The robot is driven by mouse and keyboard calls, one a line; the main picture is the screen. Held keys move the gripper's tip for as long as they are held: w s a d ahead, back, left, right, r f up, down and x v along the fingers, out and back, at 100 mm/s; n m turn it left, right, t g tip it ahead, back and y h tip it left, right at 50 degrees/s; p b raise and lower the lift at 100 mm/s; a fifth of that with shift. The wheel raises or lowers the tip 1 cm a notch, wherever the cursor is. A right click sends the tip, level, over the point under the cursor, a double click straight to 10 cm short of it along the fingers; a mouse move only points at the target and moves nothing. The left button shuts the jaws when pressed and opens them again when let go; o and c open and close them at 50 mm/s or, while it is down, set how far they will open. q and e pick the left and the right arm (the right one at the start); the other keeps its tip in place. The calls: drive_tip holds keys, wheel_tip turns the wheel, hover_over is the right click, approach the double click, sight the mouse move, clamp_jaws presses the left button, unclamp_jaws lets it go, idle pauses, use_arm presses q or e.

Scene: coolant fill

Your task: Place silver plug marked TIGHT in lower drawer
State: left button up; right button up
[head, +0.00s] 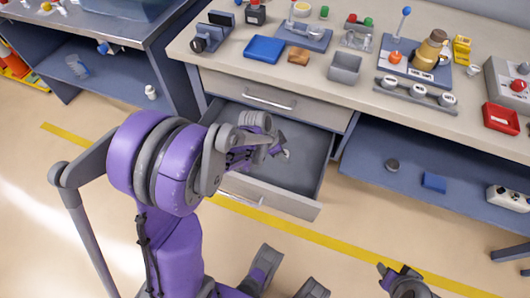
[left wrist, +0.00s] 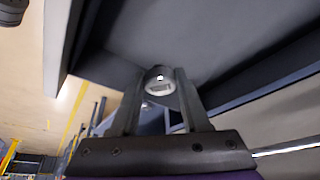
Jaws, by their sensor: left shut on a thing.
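The lower drawer (head: 305,205) is pulled open below the worktop, and its grey floor shows no loose things where it is visible. My left gripper (head: 280,151) is over the open drawer. It is shut on a small silver plug (left wrist: 159,80), which sits between the fingertips in the left wrist view. The plug has a pale label whose word is too small to read. I cannot tell whether the plug touches the drawer floor. My right gripper (head: 400,276) is at the lower right, away from the drawer, and its opening is unclear.
The upper drawer (head: 245,92) is shut just above. The worktop holds a blue tray (head: 264,49), a grey bin (head: 345,68), a rack (head: 416,95) with silver plugs and a red tray (head: 500,118). A blue shelf (head: 365,155) is right of the drawer.

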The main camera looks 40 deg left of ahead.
use_arm(q)
drive_tip(key=m+b, duration=0.2)
hover_over(278, 177)
wheel_tip(278, 177, down, 5)
drive_tip(key=shift+g+h, duration=0.3)
drive_tip(key=f, duration=0.2)
drive_tip(key=f+b, duration=0.1)
drive_tip(key=f, duration=0.1)
drive_tip(key=a+f+b, duration=0.1)
drive_tip(key=shift+s+f, duration=0.4)
drive_tip(key=shift+f+b, duration=0.65)
drive_tip(key=shift+f, duration=1.4)
use_arm(e)
wheel_tip(278, 177, down, 8)
drive_tip(key=shift+w, duration=0.3)
use_arm(q)
drive_tip(key=shift+d, duration=0.1)
drive_tip(key=shift+f, duration=0.15)
drive_tip(key=o, duration=1.1)
drive_tip(key=shift+c, duration=0.2)
use_arm(e)
drive_tip(key=shift+f, duration=0.1)
